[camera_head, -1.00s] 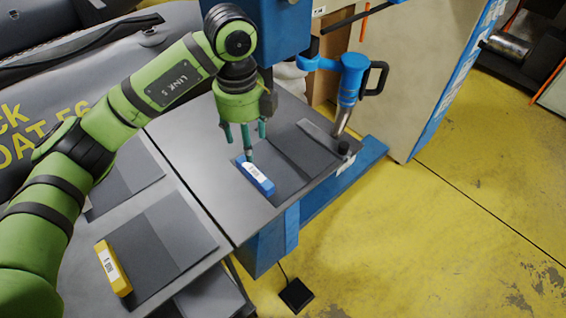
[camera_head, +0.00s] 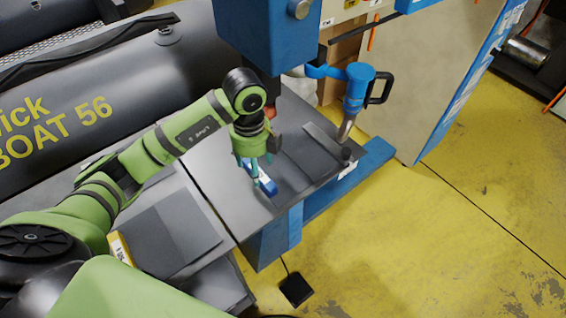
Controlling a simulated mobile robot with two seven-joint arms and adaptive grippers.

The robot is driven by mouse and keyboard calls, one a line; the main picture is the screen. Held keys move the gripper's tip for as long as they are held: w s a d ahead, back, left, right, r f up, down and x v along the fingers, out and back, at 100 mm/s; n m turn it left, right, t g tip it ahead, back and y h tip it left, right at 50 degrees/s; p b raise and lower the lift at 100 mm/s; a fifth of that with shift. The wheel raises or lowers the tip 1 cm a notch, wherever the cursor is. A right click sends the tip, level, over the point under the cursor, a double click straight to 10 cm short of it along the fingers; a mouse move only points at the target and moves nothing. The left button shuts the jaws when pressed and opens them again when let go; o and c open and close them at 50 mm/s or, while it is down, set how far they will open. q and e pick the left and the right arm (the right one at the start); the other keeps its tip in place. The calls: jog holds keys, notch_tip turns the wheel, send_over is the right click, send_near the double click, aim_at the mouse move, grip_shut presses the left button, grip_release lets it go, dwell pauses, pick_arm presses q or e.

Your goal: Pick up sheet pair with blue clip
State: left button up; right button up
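The blue clip (camera_head: 265,185), with a white label, sits on the near-left edge of a dark grey sheet pair (camera_head: 290,178) on the grey worktable by the blue machine. My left gripper (camera_head: 256,172) points down right over the clip. Its teal fingers look spread apart at the clip's far end and hide part of it. I cannot tell whether they touch it. The sheets and clip lie flat on the table. My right gripper is not in view.
A yellow clip (camera_head: 121,248) on another sheet pair (camera_head: 172,233) lies on the nearer table, partly behind my arm. The blue machine (camera_head: 268,30) stands close behind my gripper. A blue tool with a black handle (camera_head: 358,88) stands right of the sheets. Yellow floor is open at right.

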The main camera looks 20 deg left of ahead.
pick_arm(q)
jog(key=f, duration=0.1)
jog(key=f+p, duration=0.1)
jog(key=f, duration=0.1)
jog(key=shift+s+d+f, duration=0.2)
jog(key=shift+f, duration=0.25)
jog(key=c, duration=1.3)
